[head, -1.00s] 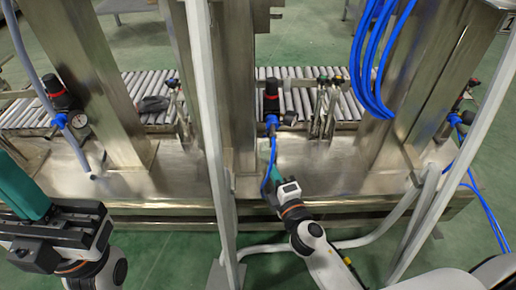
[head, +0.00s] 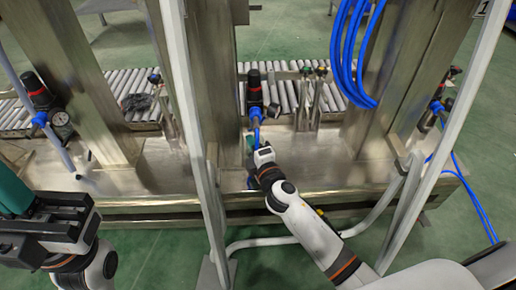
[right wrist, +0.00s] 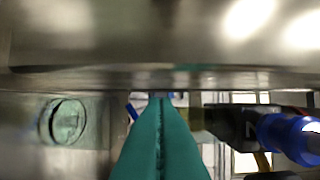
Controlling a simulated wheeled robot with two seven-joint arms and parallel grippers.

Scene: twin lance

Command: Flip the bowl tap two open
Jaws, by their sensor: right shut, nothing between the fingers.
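The middle filter-regulator unit (head: 254,88), black with a red band, stands behind the steel bench. A blue fitting (head: 255,112) sits at its lower end; I cannot tell which part is bowl tap two. My right gripper (head: 250,143) is just below and in front of that fitting, with teal fingers shut and empty. In the right wrist view the shut fingers (right wrist: 160,105) point at a blurred steel surface, with a blue round part (right wrist: 290,136) on a dark body at right, apart from them. My left gripper (head: 12,190) is at the left edge; its fingertips are cut off.
Steel posts (head: 88,85) and a pale upright bar (head: 190,110) flank the middle unit. Blue hoses (head: 350,55) hang at right. Similar units stand at left (head: 38,95) and right (head: 440,100). A roller conveyor (head: 130,85) runs behind the bench (head: 320,165).

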